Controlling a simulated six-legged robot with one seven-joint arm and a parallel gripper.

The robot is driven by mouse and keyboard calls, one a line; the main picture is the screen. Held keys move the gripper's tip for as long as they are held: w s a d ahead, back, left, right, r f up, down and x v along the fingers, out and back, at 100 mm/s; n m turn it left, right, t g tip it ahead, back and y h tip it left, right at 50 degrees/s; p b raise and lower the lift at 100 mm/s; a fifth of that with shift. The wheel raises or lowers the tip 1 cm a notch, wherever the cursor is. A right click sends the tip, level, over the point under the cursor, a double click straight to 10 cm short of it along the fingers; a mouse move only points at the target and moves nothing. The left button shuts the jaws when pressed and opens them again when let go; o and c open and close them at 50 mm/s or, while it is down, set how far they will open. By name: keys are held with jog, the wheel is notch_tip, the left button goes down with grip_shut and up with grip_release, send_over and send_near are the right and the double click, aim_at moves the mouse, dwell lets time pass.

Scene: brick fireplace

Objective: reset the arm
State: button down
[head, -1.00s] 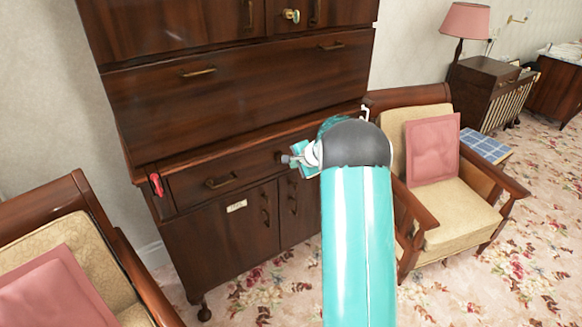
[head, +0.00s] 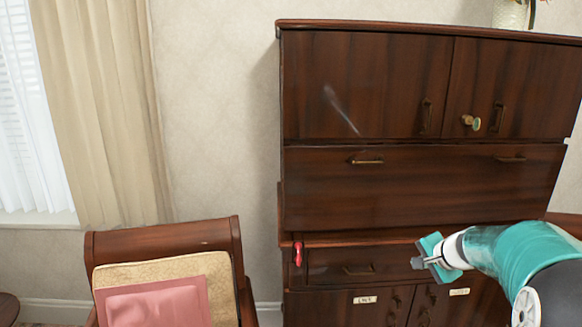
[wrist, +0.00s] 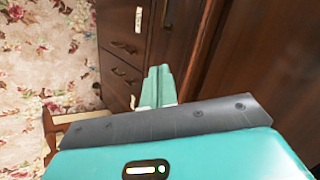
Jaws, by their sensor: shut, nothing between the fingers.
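My gripper (head: 420,262) is at the right of the head view, in front of the dark wooden cabinet's (head: 400,200) lower drawer. The teal arm reaches in from the right edge. In the wrist view the fingers (wrist: 159,80) are together and empty, with dark wood panels close beyond them. Whether the gripper touches the cabinet cannot be told.
A red object (head: 298,254) hangs at the cabinet's left edge. An armchair (head: 225,240) with a pink cushion (head: 160,303) stands at the lower left. A curtain (head: 105,110) hangs by the window. The wrist view shows flowered carpet (wrist: 45,50).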

jog(key=s+a+r+n+g, duration=0.1)
jog(key=s+a+r+n, duration=0.2)
jog(key=s+a, duration=0.4)
jog(key=s+a+r+n+g, duration=0.1)
jog(key=s+a+r+n, duration=0.25)
jog(key=s+a, duration=0.35)
jog(key=s+a+n+h, duration=0.1)
jog(key=s+a+n, duration=0.1)
jog(key=s, duration=0.7)
jog(key=s+a+f+n+g+h, duration=0.1)
jog(key=s+n, duration=0.3)
jog(key=s, duration=0.4)
jog(key=shift+s+a, duration=0.4)
jog(key=shift+a, duration=0.35)
